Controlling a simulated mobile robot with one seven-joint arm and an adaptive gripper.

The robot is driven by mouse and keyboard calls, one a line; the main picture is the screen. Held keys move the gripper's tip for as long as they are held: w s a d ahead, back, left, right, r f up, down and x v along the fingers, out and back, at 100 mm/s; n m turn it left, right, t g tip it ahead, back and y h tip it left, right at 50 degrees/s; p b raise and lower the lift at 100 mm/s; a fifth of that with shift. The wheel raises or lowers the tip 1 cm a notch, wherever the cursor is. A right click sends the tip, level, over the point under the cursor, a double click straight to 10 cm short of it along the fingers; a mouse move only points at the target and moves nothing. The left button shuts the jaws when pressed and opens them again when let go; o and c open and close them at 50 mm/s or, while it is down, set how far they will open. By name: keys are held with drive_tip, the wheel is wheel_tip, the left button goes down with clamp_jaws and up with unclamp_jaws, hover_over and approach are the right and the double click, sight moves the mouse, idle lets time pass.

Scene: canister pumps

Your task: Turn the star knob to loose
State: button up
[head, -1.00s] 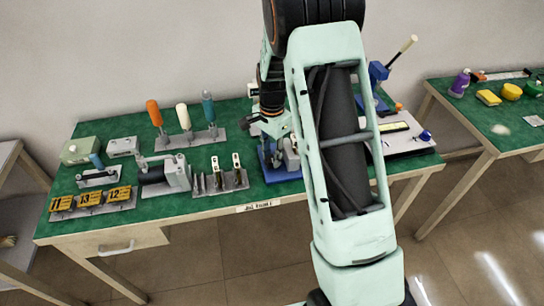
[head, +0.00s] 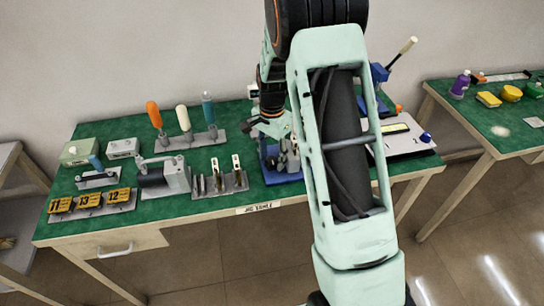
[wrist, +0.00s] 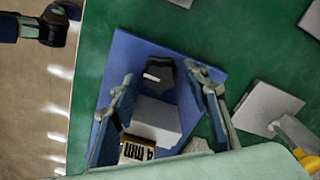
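The black star knob (wrist: 160,74), with a white mark on it, sits on a grey block (wrist: 155,115) on a blue base plate (wrist: 205,62) in the wrist view. My gripper (wrist: 164,88) is open, with one finger to the left of the knob and one to the right. Gaps show between the fingertips and the knob; how high they are above it is hard to tell. An orange label reading "4 mm" (wrist: 137,151) lies below the block.
The green bench (head: 225,210) holds handled tools (head: 183,120), a grey roller device (head: 170,177), numbered orange tags (head: 90,198) and upright metal pins (head: 222,180) left of the blue base. A blue lever device (head: 378,85) and a white panel (head: 405,140) stand right.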

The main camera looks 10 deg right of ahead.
sight(272, 160)
wheel_tip(272, 160, up, 12)
idle(0.7)
